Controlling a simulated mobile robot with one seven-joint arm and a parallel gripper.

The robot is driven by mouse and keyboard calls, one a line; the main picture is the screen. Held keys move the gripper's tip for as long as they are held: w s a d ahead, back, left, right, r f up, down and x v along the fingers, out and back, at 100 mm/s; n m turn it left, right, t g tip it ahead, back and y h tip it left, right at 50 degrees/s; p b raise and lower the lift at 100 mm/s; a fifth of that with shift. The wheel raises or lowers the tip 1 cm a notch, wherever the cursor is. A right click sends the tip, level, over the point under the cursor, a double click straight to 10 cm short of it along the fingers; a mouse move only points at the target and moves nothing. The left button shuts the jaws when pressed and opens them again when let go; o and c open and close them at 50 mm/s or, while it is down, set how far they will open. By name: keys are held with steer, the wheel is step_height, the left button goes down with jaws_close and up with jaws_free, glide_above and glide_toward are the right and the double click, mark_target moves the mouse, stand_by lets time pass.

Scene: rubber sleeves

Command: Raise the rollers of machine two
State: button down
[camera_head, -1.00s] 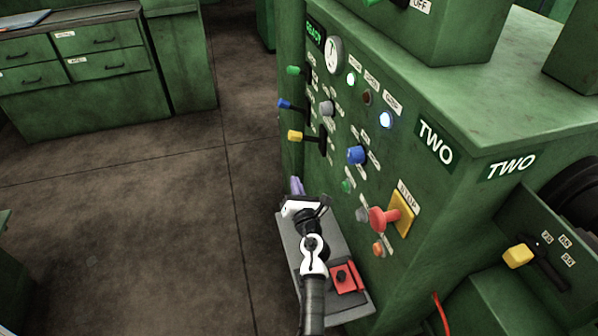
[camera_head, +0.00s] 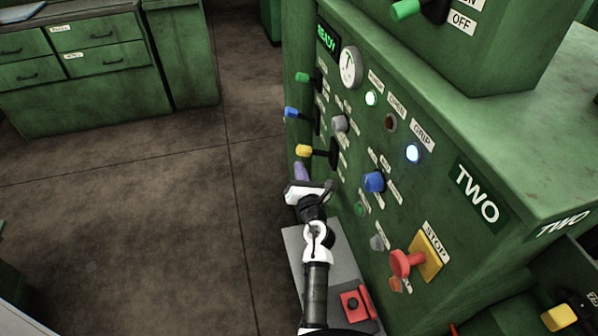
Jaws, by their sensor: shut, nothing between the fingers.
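Machine two is the green cabinet marked TWO (camera_head: 477,192). Its sloping panel carries a green lever (camera_head: 302,77), a blue lever (camera_head: 292,112) and a yellow lever (camera_head: 304,150) down its left side. Their small labels are too blurred to read. My gripper (camera_head: 300,172) is shut and empty, with its purple tip just below the yellow lever's knob. I cannot tell whether it touches the lever. A display (camera_head: 326,38) reads READY. One lamp glows green (camera_head: 370,99), one is dark (camera_head: 390,122) and one glows bluish white (camera_head: 413,153).
A blue knob (camera_head: 373,182) and a grey knob (camera_head: 340,123) also protrude. A grey shelf holds a red box (camera_head: 356,304) below. Open floor (camera_head: 140,230) lies left.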

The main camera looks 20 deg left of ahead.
steer(key=shift+w+d+r, duration=0.2)
steer(key=shift+r, duration=0.45)
steer(key=shift+r+p, duration=0.1)
steer(key=shift+p, duration=0.2)
steer(key=p, duration=0.1)
steer(key=r+p, duration=0.1)
steer(key=r+m+p, duration=0.1)
steer(key=p, duration=0.1)
steer(key=shift+w+d+r, duration=0.15)
steer(key=shift+w+d, duration=0.1)
steer(key=shift+w+r, duration=0.1)
steer(key=shift+r, duration=0.05)
steer(key=b, duration=0.4)
glide_toward(304, 155)
steer(key=s+f, duration=0.2)
steer(key=f, duration=0.1)
steer(key=s+a+f, duration=0.1)
steer(key=shift+s+f, duration=0.1)
steer(key=shift+f, duration=0.25)
